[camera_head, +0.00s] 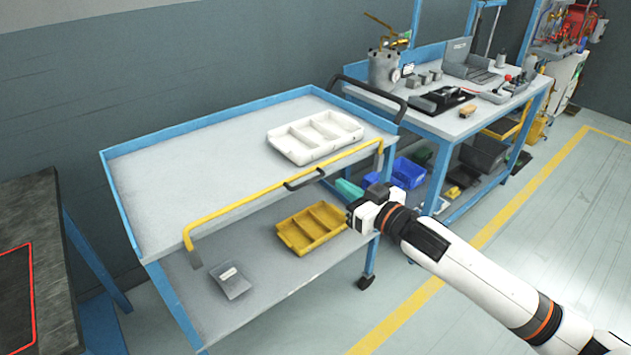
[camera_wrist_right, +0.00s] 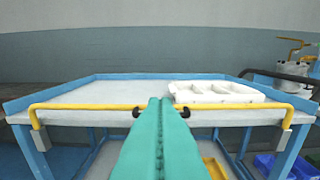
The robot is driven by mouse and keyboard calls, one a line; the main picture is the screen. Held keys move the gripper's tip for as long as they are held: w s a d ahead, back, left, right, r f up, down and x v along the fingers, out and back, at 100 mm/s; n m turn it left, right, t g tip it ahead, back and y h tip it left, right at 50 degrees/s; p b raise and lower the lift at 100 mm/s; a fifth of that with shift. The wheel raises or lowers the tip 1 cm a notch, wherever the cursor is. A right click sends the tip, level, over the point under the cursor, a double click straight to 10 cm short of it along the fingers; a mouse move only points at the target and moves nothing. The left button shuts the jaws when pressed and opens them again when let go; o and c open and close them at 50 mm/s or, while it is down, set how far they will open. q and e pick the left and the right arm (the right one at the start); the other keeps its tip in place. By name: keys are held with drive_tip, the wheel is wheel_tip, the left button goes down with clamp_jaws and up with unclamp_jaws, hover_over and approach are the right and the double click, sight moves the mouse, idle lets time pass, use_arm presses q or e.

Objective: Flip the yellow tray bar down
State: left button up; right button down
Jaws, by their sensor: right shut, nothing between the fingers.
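The yellow tray bar (camera_head: 235,206) runs along the front edge of the blue cart's upper tray (camera_head: 190,165), with its bent ends going down to grey brackets. It stands at or a little above the edge. A black handle (camera_head: 305,179) sits at its middle. In the right wrist view the bar (camera_wrist_right: 85,106) crosses the picture, and the fingers hide the handle's middle. My right gripper (camera_head: 346,187) is shut and empty, its teal fingers (camera_wrist_right: 160,140) pointing at the handle from in front. I cannot tell any contact; they look apart in the head view. My left gripper is not in view.
A white divided tray (camera_head: 315,137) sits on the upper tray. A yellow divided tray (camera_head: 311,228) and a grey bin (camera_head: 231,283) are on the lower shelf. A workbench (camera_head: 452,122) with tools stands at the right, a dark table (camera_head: 45,220) at the left. Floor at right is clear.

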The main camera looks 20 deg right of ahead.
drive_tip(key=w+a+f, duration=0.3)
drive_tip(key=w+f, duration=0.1)
drive_tip(key=w, duration=0.5)
drive_tip(key=shift+w+a+f+p, duration=0.25)
drive_tip(key=shift+w+a+p, duration=0.05)
drive_tip(key=shift+w+p, duration=0.1)
drive_tip(key=shift+f, duration=0.1)
wheel_tip(320, 180, down, 5)
drive_tip(key=shift+f+b, duration=0.15)
drive_tip(key=shift+b, duration=0.9)
